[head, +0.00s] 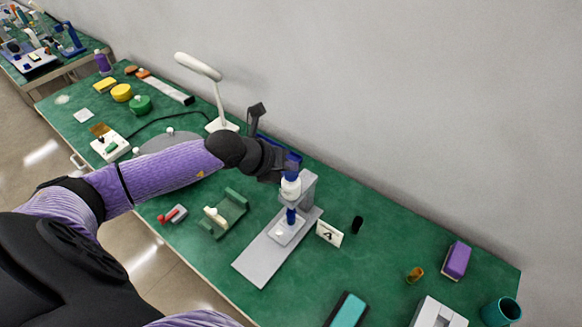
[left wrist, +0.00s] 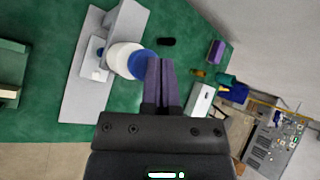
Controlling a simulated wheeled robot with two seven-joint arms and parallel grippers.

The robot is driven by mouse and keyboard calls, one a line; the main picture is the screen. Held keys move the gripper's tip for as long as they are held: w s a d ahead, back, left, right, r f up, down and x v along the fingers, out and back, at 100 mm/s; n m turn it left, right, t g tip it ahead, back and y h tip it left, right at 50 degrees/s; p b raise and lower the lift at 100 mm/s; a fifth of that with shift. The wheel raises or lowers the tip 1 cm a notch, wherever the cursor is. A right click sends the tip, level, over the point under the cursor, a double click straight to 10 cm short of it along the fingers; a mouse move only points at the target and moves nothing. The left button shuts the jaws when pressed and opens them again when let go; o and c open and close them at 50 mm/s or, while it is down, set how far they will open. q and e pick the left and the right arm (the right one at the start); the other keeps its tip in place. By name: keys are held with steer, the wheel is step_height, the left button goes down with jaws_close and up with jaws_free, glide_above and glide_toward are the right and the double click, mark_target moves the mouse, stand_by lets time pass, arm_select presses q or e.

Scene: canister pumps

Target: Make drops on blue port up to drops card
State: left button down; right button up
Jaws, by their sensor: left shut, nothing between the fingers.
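A grey stand (head: 262,256) on the green table holds a white canister (head: 291,188) with a blue top on its upright post. A blue piece (head: 291,215) is below the canister, over a small pale pad (head: 283,234). A white card (head: 329,233) with a dark mark stands just right of the stand; its mark is too small to read surely. My left gripper (head: 290,171) is shut and empty at the canister's top. In the left wrist view its fingers (left wrist: 161,72) are beside the blue top (left wrist: 141,65); I cannot tell whether they touch. My right gripper is not in view.
A green cradle (head: 224,214) and a red-handled grey item (head: 174,215) lie left of the stand. A black cylinder (head: 357,224), amber vial (head: 414,274) and purple block (head: 456,259) lie right. A white lamp (head: 205,72) stands behind my arm. Table right of the card is mostly clear.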

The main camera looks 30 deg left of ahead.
mark_target(289, 174)
arm_select(q)
steer(key=shift+r+p, duration=0.3)
steer(key=shift+r, duration=0.2)
step_height(289, 174, up, 5)
steer(key=p, duration=0.5)
steer(key=shift+r, duration=0.1)
stand_by(0.5)
